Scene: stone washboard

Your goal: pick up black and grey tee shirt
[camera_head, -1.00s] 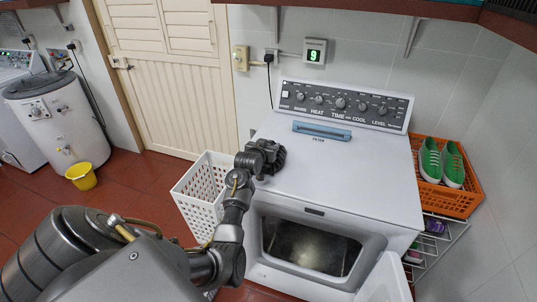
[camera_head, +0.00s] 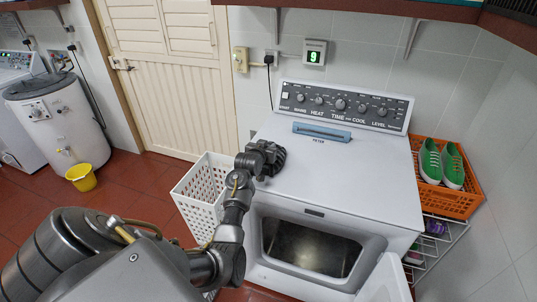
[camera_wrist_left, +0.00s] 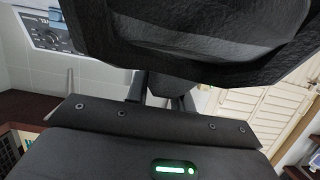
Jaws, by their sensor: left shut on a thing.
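My left gripper (camera_head: 258,158) is beside the top left edge of the white dryer, above the white laundry basket's back corner. It is shut on a dark bundle that looks like the black and grey tee shirt (camera_head: 278,158). In the left wrist view the black, wrinkled shirt (camera_wrist_left: 200,35) fills the top and hides most of the fingers. My right gripper is not in view.
The white dryer (camera_head: 350,190) has its door (camera_head: 385,280) open and its drum looks empty. A white basket (camera_head: 195,190) stands left of it. An orange crate (camera_head: 450,200) with green shoes (camera_head: 440,163) is at the right. A yellow bucket (camera_head: 81,178) stands on the floor.

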